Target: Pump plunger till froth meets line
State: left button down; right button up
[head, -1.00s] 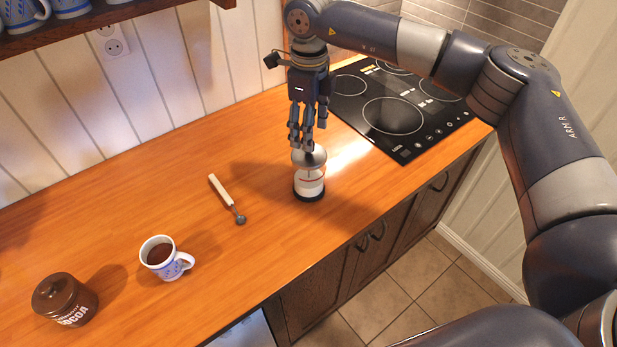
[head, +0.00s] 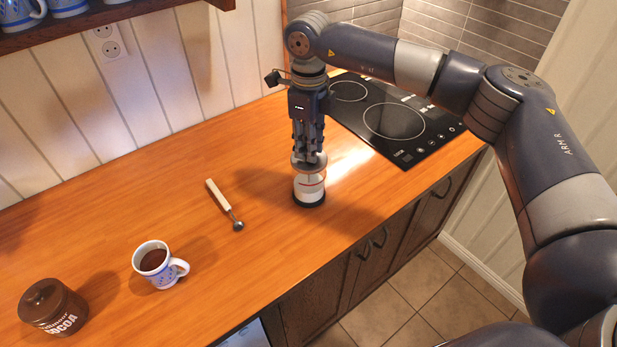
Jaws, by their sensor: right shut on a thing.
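The frother (head: 309,190) stands upright on the wooden counter, a small clear jar with a dark base and a metal lid. White milk or froth shows inside, and a red line runs around the jar near the top of the white. I cannot tell exactly how the froth level sits against the line. My right gripper (head: 309,152) points straight down over the lid, its fingers shut on the plunger top. The plunger knob is hidden between the fingers. My left gripper is not in view.
A white-handled scoop (head: 219,196) lies left of the frother. A blue-patterned mug (head: 172,274) of cocoa and a brown cocoa jar (head: 68,315) stand at the lower left. A black hob (head: 394,120) lies behind to the right. The counter's front edge is close to the frother.

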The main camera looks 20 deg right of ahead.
jog(key=shift+r+p, duration=1.4)
jog(key=shift+r, duration=1.15)
jog(key=shift+f, duration=0.15)
jog(key=shift+f+b, duration=1.75)
jog(key=shift+f, duration=0.55)
jog(key=shift+r+p, duration=1.55)
jog(key=shift+r, duration=1.1)
